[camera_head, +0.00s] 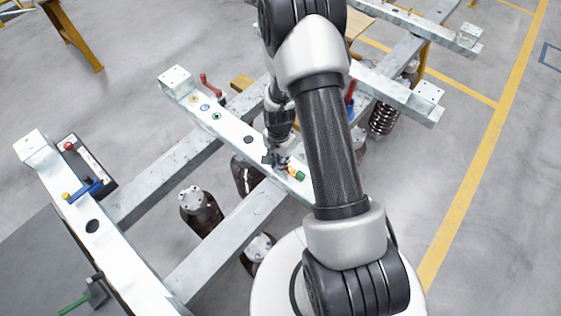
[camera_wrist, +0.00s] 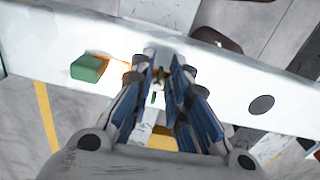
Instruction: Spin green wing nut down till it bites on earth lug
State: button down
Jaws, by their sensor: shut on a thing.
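My gripper (camera_head: 272,157) is low over the pale steel beam (camera_head: 236,130) in the head view. In the wrist view my gripper (camera_wrist: 163,88) has its two blue-padded fingers close together. They are shut on a small green piece (camera_wrist: 154,97), which I take for the green wing nut; the fingers hide most of it. An orange-brown part lies behind the fingertips, and I cannot make out the earth lug. A separate green block (camera_wrist: 88,67) lies on the beam left of the fingers, and it also shows in the head view (camera_head: 300,175).
A red handle (camera_head: 210,85) and several coloured rings (camera_head: 205,107) sit farther along the beam. The beam has a dark hole (camera_wrist: 262,105) right of my fingers. A second beam at left carries a blue clamp (camera_head: 90,188). Dark cylinders (camera_head: 198,210) stand below the frame.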

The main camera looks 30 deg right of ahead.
jog(key=m, duration=0.3)
jog(key=w+m, duration=0.1)
jog(key=m, duration=0.6)
jog(key=w+m, duration=0.1)
jog(key=m, duration=0.1)
jog(key=shift+d+m, duration=0.15)
jog(key=shift+m, duration=0.25)
jog(key=m, duration=0.3)
jog(key=shift+w+d+m, duration=0.1)
jog(key=shift+d+m, duration=0.15)
jog(key=shift+m, duration=0.05)
jog(key=m, duration=0.3)
jog(key=shift+w+d+m, duration=0.1)
jog(key=shift+d+m, duration=0.1)
jog(key=shift+m, duration=0.1)
jog(key=m+p, duration=0.1)
jog(key=m, duration=0.1)
jog(key=shift+d+r+m+p, duration=0.15)
jog(key=shift+d+m+p, duration=0.05)
jog(key=shift+m+p, duration=0.2)
jog(key=shift+d+m+p, duration=0.1)
jog(key=shift+m+p, duration=0.5)
jog(key=c, duration=1.6)
grip_release()
